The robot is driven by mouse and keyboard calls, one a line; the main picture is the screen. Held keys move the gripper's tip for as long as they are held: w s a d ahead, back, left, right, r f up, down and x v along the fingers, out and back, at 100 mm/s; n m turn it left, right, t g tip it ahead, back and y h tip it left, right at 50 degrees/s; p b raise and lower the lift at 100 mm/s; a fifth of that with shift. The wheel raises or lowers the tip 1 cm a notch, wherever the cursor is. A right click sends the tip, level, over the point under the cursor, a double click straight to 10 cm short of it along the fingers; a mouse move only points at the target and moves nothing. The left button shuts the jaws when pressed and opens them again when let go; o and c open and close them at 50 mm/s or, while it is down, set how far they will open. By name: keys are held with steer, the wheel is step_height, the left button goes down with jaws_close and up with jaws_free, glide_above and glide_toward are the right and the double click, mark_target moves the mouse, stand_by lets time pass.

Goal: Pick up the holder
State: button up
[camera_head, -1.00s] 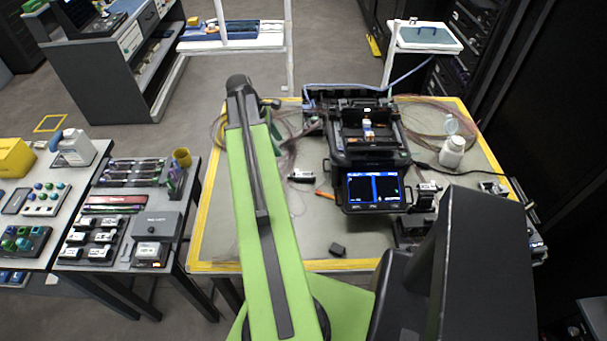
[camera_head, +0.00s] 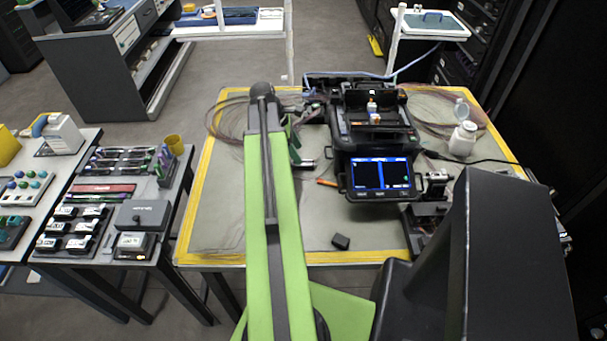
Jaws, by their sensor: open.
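A small black and silver piece (camera_head: 304,164), which looks like a fibre holder, lies on the grey work mat left of the fusion splicer (camera_head: 352,146). A small black block (camera_head: 341,242) lies nearer on the same mat; I cannot tell for certain which piece is the holder. My green arm reaches over the mat, and my gripper (camera_head: 295,150) hangs from its far end, just above and beside the silver piece. The gripper is open and partly hidden behind my arm. I cannot tell whether it touches the piece, whose left end is hidden.
An orange pen-like stick (camera_head: 327,182) lies just right of the silver piece. The splicer's lit screen (camera_head: 381,174) stands close to the right. A white bottle (camera_head: 463,139) and loose fibre coils are farther right. The mat's near-left part is clear.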

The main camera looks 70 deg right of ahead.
mark_target(303, 165)
steer(key=b+x, duration=0.5)
steer(key=shift+s+a+f, duration=0.1)
steer(key=shift+a+f, duration=0.05)
steer(key=shift+a, duration=0.05)
jaws_close()
